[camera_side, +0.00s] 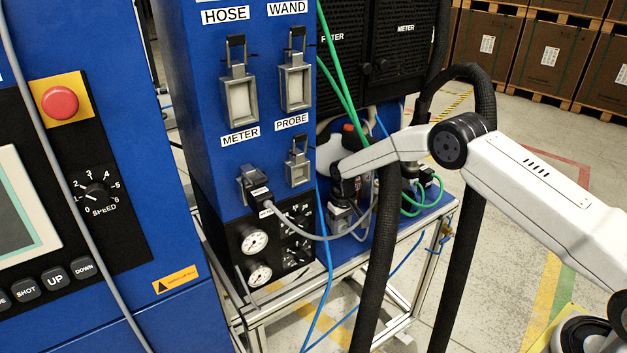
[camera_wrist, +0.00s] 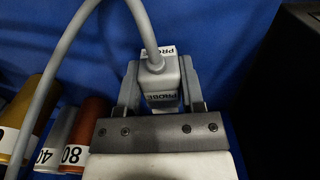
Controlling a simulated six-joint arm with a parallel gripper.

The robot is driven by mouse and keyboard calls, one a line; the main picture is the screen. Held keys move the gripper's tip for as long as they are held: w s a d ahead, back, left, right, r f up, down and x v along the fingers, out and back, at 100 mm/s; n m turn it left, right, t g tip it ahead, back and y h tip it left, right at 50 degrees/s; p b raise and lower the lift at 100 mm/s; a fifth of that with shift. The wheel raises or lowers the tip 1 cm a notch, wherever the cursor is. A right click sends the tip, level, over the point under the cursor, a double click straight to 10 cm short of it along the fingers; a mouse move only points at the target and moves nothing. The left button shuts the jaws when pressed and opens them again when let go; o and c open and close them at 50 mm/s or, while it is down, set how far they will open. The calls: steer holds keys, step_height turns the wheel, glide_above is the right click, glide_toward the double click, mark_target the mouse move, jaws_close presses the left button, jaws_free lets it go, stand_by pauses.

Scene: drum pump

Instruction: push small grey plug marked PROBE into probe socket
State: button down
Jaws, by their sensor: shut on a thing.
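The small grey plug marked PROBE (camera_wrist: 163,84) sits between the two fingers of my gripper (camera_wrist: 160,92) in the wrist view, and the gripper is shut on it. A grey cable leaves the plug and loops up and to the left. In the side view my gripper (camera_side: 342,208) points down, to the right of the blue cabinet and apart from the probe socket. The plug is too small to make out clearly there. The probe socket (camera_side: 298,172), a grey frame with a lever latch, is below the PROBE label on the cabinet front and looks empty.
A plug with a grey cable sits in the meter socket (camera_side: 252,183), left of the probe socket. Gauges (camera_side: 256,241) are below. Numbered cylinders (camera_wrist: 85,132) stand left of the gripper.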

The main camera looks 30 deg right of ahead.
mark_target(341, 221)
steer(key=shift+f, duration=0.15)
steer(key=shift+c, duration=1)
jaws_free()
steer(key=shift+w+r, duration=0.1)
steer(key=shift+r, duration=3.8)
